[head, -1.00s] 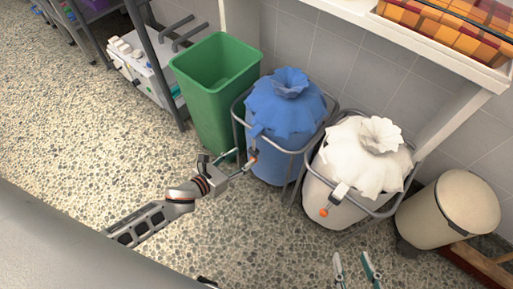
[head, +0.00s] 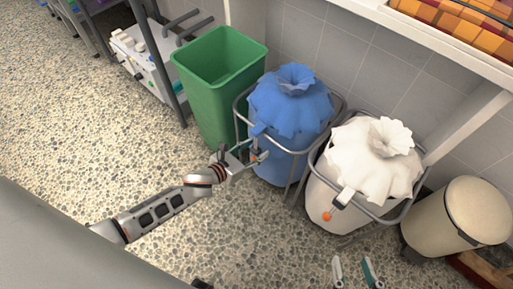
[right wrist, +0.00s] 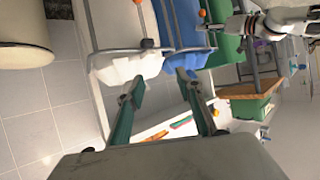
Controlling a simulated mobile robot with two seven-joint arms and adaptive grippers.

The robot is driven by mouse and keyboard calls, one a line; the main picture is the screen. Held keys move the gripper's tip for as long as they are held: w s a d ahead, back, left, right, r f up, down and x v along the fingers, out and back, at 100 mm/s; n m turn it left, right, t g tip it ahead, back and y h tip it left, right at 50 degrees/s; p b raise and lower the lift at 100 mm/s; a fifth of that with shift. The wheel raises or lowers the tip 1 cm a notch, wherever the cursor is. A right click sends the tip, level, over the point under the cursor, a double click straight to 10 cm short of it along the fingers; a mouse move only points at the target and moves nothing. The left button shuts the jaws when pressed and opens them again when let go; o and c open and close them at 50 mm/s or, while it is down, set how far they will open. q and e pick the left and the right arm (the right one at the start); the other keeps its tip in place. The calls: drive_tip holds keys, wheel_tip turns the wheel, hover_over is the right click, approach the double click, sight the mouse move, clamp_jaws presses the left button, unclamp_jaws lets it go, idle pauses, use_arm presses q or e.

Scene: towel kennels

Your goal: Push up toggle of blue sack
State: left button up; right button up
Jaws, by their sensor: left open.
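The blue sack (head: 290,105) hangs in a metal-framed stand, its top gathered into a ruffle. A strap runs down its front left side to a small toggle with an orange end (head: 263,156). My left gripper (head: 254,158) is open at that toggle, its fingers around or beside it; I cannot tell whether they touch. The blue sack also shows in the right wrist view (right wrist: 178,28). My right gripper (head: 355,271) is open and empty, low in the head view, away from the sack. Its two fingers (right wrist: 160,92) stand apart in the right wrist view.
A green bin (head: 222,95) stands left of the blue sack. A white sack (head: 365,165) with its own orange-ended cord (head: 327,216) is to the right, then a cream bin (head: 445,225). A shelf overhangs at upper right. The pebbled floor at left is clear.

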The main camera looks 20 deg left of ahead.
use_arm(q)
drive_tip(key=shift+w+d+f, duration=0.1)
drive_tip(key=shift+w+f, duration=0.05)
drive_tip(key=shift+w, duration=0.2)
